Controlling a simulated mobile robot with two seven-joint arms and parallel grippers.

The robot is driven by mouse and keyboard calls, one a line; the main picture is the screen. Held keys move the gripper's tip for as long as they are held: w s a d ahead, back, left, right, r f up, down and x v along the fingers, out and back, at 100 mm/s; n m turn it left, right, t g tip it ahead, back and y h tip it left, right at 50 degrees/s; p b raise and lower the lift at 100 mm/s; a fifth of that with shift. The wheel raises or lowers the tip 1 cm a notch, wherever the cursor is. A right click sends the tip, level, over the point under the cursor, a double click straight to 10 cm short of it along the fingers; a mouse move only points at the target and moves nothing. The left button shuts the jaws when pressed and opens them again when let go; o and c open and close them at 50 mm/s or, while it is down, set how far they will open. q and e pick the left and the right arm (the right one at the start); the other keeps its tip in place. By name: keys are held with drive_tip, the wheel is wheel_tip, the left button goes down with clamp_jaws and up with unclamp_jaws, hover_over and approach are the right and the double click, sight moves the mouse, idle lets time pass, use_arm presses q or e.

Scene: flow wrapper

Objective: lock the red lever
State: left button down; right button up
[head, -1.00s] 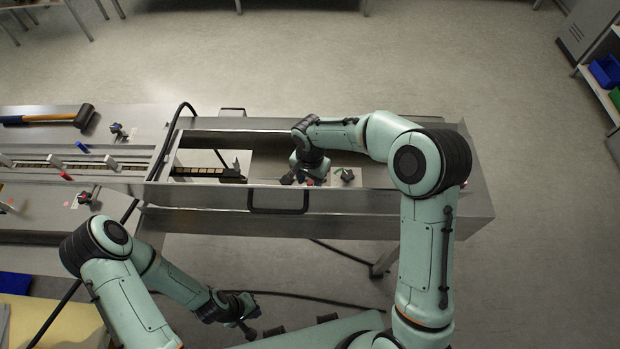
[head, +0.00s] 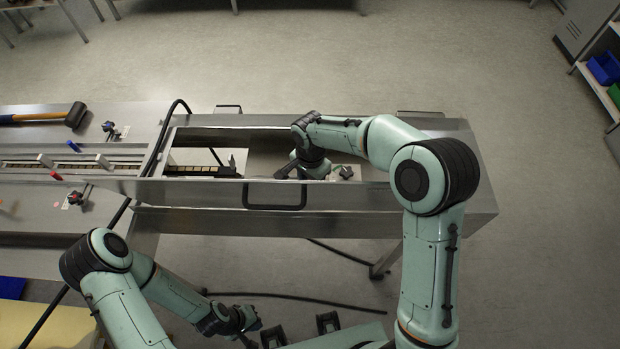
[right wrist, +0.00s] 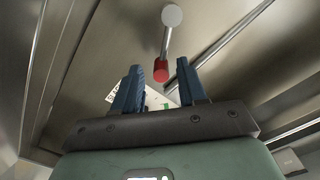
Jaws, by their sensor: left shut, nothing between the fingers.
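The red lever (right wrist: 161,70) shows in the right wrist view as a metal rod with a red grip and a pale round end. My right gripper (right wrist: 160,85) is open there, with its two blue fingers apart. The red grip appears between and just beyond the fingertips, and I see no finger closed on it. In the head view my right gripper (head: 300,172) reaches down into the open machine bay, and the lever is hidden there. My left gripper (head: 248,330) is shut and empty, low in front of the machine.
The steel machine housing (head: 400,208) surrounds the bay, with a black handle (head: 275,206) on its front wall. A mallet (head: 74,115) and the infeed conveyor (head: 100,167) are at the left.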

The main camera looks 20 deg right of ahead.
wheel_tip(320, 180, up, 13)
drive_tip(key=p, duration=0.1)
drive_tip(key=shift+r, duration=0.2)
idle(0.5)
idle(0.5)
